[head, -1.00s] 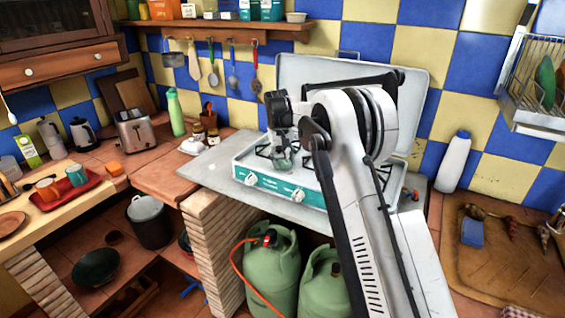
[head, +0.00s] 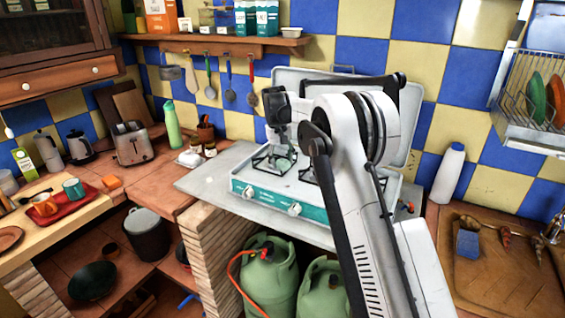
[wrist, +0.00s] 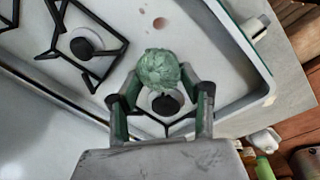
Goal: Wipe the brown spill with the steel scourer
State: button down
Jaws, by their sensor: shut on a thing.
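My gripper (wrist: 158,82) is shut on the steel scourer (wrist: 158,68), a crumpled grey-green ball between its fingertips. It is over the white hob top, and the scourer hides part of a burner in the wrist view. I cannot tell whether the scourer touches the surface. A small brown spot of the spill (wrist: 160,23) lies on the white top beyond the scourer, with a fainter mark close by. In the head view my gripper (head: 283,156) is over the left part of the hob (head: 228,177). The spill is not discernible there.
Black pan supports (wrist: 88,45) stand up from the hob near the scourer. The hob's raised lid (head: 413,110) is behind my arm. A white bottle (head: 448,174) stands to the right. Jars and a toaster (head: 137,145) are on the left counter.

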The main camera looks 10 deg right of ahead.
jog(key=shift+a, duration=0.1)
jog(key=shift+r+p, duration=0.55)
jog(key=shift+r, duration=0.9)
